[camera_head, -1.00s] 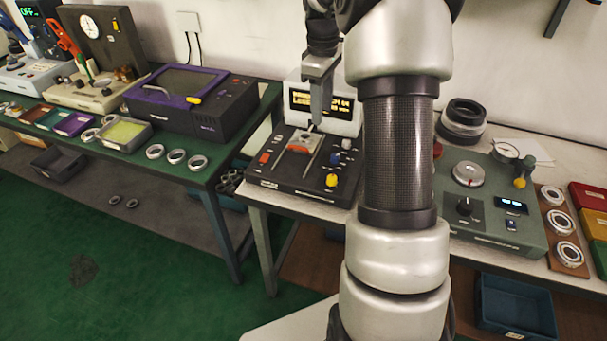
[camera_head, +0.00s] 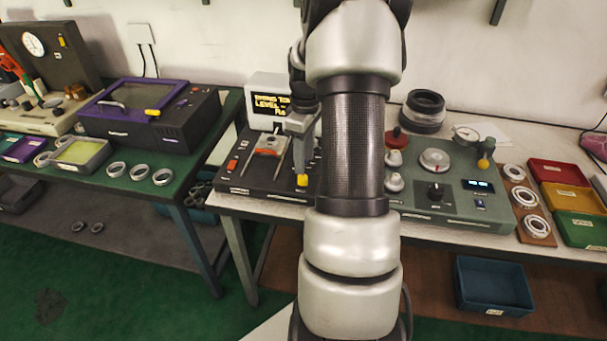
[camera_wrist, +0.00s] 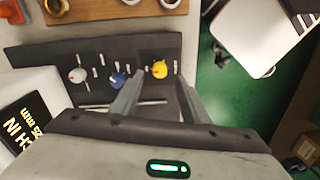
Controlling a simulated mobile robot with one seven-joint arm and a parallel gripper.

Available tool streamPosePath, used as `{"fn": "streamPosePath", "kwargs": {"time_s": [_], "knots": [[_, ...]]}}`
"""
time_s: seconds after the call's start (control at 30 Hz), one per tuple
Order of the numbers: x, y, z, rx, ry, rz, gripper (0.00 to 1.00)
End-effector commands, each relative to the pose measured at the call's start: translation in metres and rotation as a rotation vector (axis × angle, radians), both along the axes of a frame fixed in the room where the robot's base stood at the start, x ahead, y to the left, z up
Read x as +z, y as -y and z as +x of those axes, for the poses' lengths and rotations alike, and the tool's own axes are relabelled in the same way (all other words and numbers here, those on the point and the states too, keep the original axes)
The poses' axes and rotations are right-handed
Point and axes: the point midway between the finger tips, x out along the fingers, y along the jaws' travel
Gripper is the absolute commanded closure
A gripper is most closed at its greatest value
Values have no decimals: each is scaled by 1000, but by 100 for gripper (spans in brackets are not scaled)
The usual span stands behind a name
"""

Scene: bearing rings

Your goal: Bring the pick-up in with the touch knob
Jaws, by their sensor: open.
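The black device (camera_head: 235,178) with the pick-up stands on the middle bench. Its yellow knob (camera_head: 302,180) is at the front right; the wrist view shows this yellow knob (camera_wrist: 159,69), a blue knob (camera_wrist: 117,80) and a pale knob with a red mark (camera_wrist: 77,75) in a row. I cannot read which is the touch knob. An orange-and-grey part (camera_head: 267,146) lies on the device's top. My gripper (camera_wrist: 160,78) is open, its fingers on either side of the yellow knob; contact is unclear. In the head view my arm hides part of the device.
A white display (camera_head: 275,100) with yellow text stands behind the device, partly hidden by my arm. A green-grey gauge unit (camera_head: 455,207) stands right of it, beside a brown board of rings (camera_head: 530,225). A purple machine (camera_head: 135,125) sits on the left bench.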

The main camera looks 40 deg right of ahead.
Motion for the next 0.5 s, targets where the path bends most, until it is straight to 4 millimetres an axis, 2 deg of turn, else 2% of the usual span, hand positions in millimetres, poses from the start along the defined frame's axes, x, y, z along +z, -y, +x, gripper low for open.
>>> {"fn": "streamPosePath", "kwargs": {"time_s": [0.03, 0.2, 0.33, 0.5], "knots": [[-13, -1, -1, 0, -3, 2, 59], [-40, -2, -1, 1, -1, 0, 59], [-52, -2, -1, 1, 0, 1, 59], [-58, -2, -1, 1, 0, 0, 59]]}}
